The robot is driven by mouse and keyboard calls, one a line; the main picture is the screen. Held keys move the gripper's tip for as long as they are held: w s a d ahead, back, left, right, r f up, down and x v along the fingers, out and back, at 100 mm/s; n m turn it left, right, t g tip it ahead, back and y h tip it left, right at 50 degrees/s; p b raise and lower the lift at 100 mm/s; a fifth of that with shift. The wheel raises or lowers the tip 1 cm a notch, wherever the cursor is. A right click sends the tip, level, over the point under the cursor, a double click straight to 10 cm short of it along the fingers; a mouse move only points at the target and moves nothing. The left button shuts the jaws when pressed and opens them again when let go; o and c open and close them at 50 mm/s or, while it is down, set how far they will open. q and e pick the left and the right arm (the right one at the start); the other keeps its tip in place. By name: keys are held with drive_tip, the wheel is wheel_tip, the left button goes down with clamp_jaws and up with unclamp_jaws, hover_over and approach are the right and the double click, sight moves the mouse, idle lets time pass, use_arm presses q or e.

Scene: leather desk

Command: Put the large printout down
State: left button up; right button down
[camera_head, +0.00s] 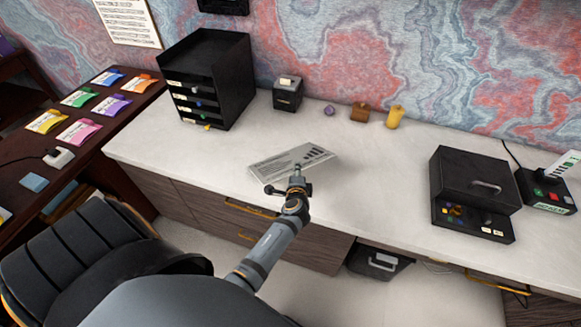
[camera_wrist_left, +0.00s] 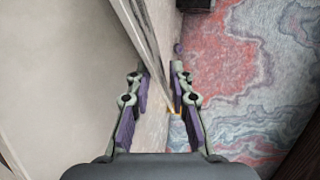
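The large printout (camera_head: 286,161) is a pale sheet with text and dark bars, above the desk top near its front edge in the head view. It looks tilted, its right end higher. My left gripper (camera_head: 297,173) is at its lower right part and overlaps it. In the left wrist view the printout (camera_wrist_left: 151,45) shows nearly edge-on, running between the fingertips of my left gripper (camera_wrist_left: 160,82). The gripper appears shut on it, though contact at the pads is hard to see. My right gripper is not in view.
The pale desk (camera_head: 390,190) is clear around the printout. A black drawer unit (camera_head: 225,75) stands at the back left. A small black box (camera_head: 288,97) and small purple, brown and yellow things stand along the wall. A black case (camera_head: 470,185) is at the right.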

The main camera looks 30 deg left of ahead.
use_arm(q)
drive_tip(key=p+v, duration=0.1)
drive_tip(key=v, duration=0.4)
drive_tip(key=shift+d, duration=0.1)
drive_tip(key=shift+r, duration=0.15)
